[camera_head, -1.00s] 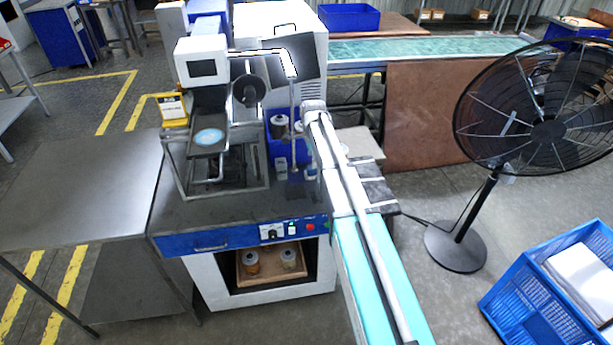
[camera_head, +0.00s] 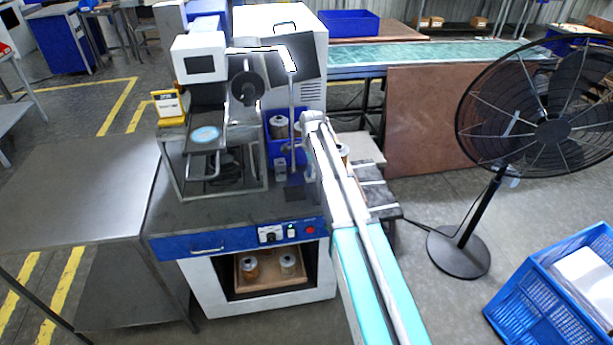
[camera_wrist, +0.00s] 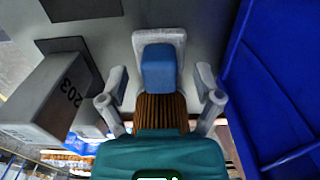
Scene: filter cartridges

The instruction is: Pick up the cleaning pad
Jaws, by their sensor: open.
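In the wrist view, a small blue block on a pale grey, round-cornered plate (camera_wrist: 172,42) appears to be the cleaning pad (camera_wrist: 158,67). It stands between the two grey fingers of my gripper (camera_wrist: 160,82), which are spread apart with a visible gap on each side. A brown ribbed piece (camera_wrist: 160,113) shows between the blue block and my teal palm; I cannot tell whether it belongs to the pad. In the head view my arm reaches over the right side of the workbench (camera_head: 225,213), and the gripper and pad cannot be made out there.
A blue bin wall (camera_wrist: 275,85) rises close on the right in the wrist view. A grey box marked 203 (camera_wrist: 55,98) stands on the left. In the head view, a machine with a small screen (camera_head: 200,64) occupies the bench's left side, and a fan (camera_head: 550,130) stands at right.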

